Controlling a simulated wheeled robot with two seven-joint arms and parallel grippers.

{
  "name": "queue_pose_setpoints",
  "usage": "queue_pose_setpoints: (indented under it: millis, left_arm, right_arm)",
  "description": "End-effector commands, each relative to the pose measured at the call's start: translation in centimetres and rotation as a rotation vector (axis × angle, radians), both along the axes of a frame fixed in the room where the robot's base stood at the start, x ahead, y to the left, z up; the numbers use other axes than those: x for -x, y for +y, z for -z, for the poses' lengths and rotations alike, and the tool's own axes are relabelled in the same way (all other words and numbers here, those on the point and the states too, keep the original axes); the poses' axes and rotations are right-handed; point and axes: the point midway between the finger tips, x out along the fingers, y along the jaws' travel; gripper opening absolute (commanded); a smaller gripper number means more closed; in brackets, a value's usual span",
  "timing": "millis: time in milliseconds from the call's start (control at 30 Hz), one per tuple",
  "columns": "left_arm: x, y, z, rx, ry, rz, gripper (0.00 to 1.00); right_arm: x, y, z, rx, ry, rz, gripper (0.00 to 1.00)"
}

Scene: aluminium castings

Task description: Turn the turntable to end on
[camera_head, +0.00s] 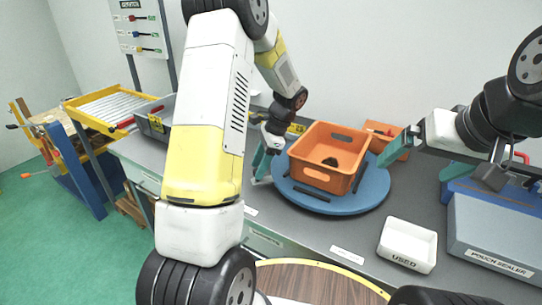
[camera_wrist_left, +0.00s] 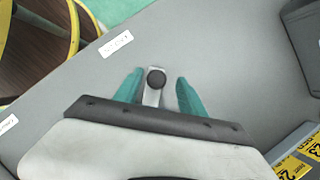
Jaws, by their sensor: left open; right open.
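The blue round turntable (camera_head: 350,203) lies on the grey bench. An orange crate (camera_head: 312,175) with a small dark object inside sits on it, with dark bars around its base. My left gripper (camera_head: 264,163) is open at the turntable's left edge, fingers pointing down. In the left wrist view its teal fingers (camera_wrist_left: 158,92) stand on either side of a black round knob (camera_wrist_left: 156,77) on a pale metal strip; I cannot tell whether they touch it. My right gripper (camera_head: 396,149) is open, at the right of the turntable, beside the crate.
A white tray marked USED (camera_head: 408,246) stands at the front right. A pouch sealer (camera_head: 495,240) is at the right. A small orange bin (camera_head: 386,131) is behind the turntable. A grey bin (camera_head: 154,117) is at the bench's left end. The bench front between labels is clear.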

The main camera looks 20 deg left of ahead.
Motion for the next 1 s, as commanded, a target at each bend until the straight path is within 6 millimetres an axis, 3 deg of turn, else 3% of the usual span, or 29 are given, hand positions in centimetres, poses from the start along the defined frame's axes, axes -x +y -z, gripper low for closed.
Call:
queue_pose_setpoints:
  millis: [433,867,1000]
  left_arm:
    - [-1.4,-2.3,-6.2,0.001,-0.007,0.002,0.48]
    - [-1.5,-2.6,-7.0,0.001,-0.004,0.000,0.48]
    - [-0.7,-2.6,-8.4,0.019,-0.043,-0.034,0.48]
  right_arm:
    - [0.0,0.0,0.0,0.000,0.000,0.000,1.00]
    - [0.0,0.0,0.0,0.000,0.000,0.000,1.00]
    - [0.0,0.0,0.0,0.000,0.000,0.000,1.00]
